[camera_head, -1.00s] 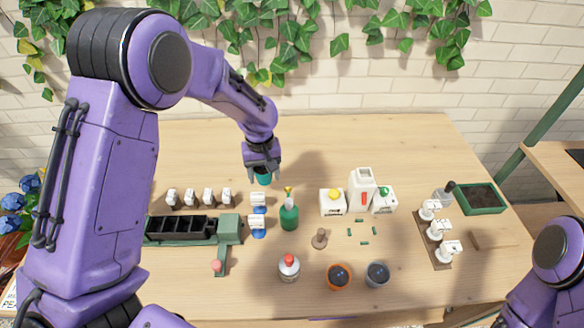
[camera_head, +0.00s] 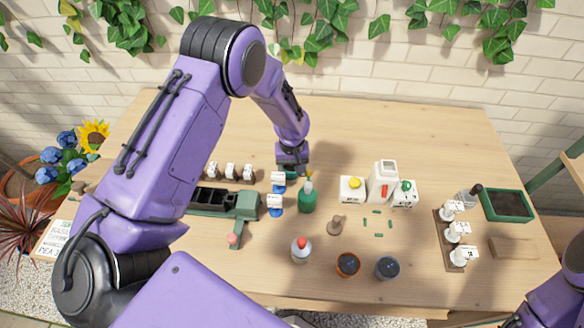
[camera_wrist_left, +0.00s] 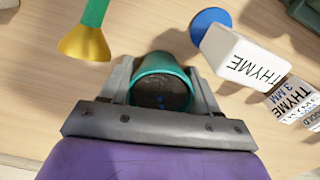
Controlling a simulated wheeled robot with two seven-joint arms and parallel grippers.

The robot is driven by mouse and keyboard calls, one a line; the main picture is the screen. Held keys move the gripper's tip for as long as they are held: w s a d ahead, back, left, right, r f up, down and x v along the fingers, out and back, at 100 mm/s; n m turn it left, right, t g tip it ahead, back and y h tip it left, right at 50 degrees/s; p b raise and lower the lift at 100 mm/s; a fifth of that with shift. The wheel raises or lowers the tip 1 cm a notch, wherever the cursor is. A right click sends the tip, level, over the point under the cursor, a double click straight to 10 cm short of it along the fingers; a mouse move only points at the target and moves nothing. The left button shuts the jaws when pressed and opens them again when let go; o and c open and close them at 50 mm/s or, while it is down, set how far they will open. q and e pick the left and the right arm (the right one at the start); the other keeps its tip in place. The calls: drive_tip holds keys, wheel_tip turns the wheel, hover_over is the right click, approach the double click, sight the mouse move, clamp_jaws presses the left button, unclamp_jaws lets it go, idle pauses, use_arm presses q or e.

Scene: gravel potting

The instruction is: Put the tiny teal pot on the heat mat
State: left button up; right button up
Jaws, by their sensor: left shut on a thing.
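The tiny teal pot (camera_wrist_left: 157,64) shows in the left wrist view with its round mouth towards the camera and dark contents inside. My left gripper (camera_head: 292,168) is shut on it, with a grey finger on either side. In the head view only a little of the pot shows below the fingers, between a white labelled block and the green bottle. Whether it touches the table I cannot tell. I cannot pick out a heat mat in either view. My right arm shows at the lower right, but its gripper is out of view.
The green bottle (camera_head: 308,198) stands just right of my left gripper; its yellow nozzle (camera_wrist_left: 85,45) shows in the wrist view. A white THYME block (camera_wrist_left: 240,57) is close on the other side. The table's back is clear.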

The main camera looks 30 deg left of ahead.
use_arm(q)
drive_tip(key=shift+s, duration=0.3)
drive_tip(key=o, duration=1.2)
drive_tip(key=shift+w+f, duration=0.15)
drive_tip(key=shift+w, duration=0.1)
drive_tip(key=shift+s+r, duration=0.15)
drive_tip(key=shift+r, duration=0.05)
